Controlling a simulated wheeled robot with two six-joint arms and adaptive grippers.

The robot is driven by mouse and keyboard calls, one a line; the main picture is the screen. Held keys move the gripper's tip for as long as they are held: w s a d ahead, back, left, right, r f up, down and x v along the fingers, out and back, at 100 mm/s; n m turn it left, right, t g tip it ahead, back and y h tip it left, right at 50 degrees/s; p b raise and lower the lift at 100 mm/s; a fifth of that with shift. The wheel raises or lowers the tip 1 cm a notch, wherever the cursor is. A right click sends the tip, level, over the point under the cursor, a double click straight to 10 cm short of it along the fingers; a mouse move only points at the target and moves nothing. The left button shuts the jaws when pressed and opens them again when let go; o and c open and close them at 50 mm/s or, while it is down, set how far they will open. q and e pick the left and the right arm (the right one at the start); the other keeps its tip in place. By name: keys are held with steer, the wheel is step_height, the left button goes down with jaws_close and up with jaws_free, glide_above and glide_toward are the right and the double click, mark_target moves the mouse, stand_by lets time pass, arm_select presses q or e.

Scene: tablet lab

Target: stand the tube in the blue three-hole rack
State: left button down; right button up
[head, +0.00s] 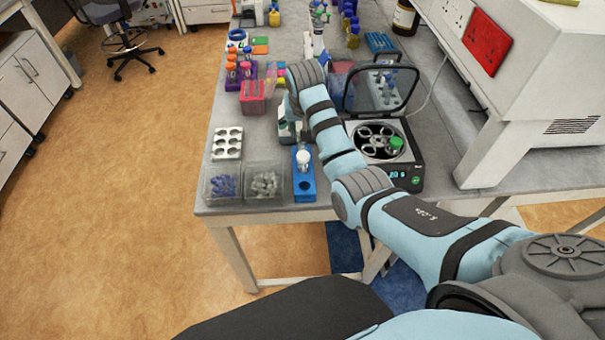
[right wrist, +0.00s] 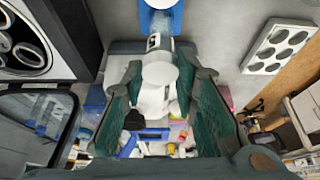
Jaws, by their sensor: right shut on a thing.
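The tube (head: 303,157) has a white cap and shows just over the blue three-hole rack (head: 304,188) near the table's front edge. My right gripper (head: 296,142) is shut on the tube beside the rack's far end. In the right wrist view the tube (right wrist: 157,78) sits between the dark green fingers, its far part toward the blue rack (right wrist: 160,18). The fingers and cap hide its lower end, so I cannot tell whether it is inside a hole. My left gripper is not in view.
An open centrifuge (head: 414,172) with a green-capped tube stands right of the rack. Clear bins (head: 265,194) stand close on its left, and a white holed rack (head: 227,143) is behind them. The table's front edge is close.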

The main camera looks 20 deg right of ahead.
steer(key=shift+f, duration=0.3)
steer(key=shift+f, duration=0.35)
steer(key=shift+f, duration=0.15)
steer(key=shift+f, duration=0.5)
steer(key=shift+f, duration=0.45)
steer(key=shift+f, duration=0.3)
steer(key=o, duration=1.1)
steer(key=shift+c, duration=0.2)
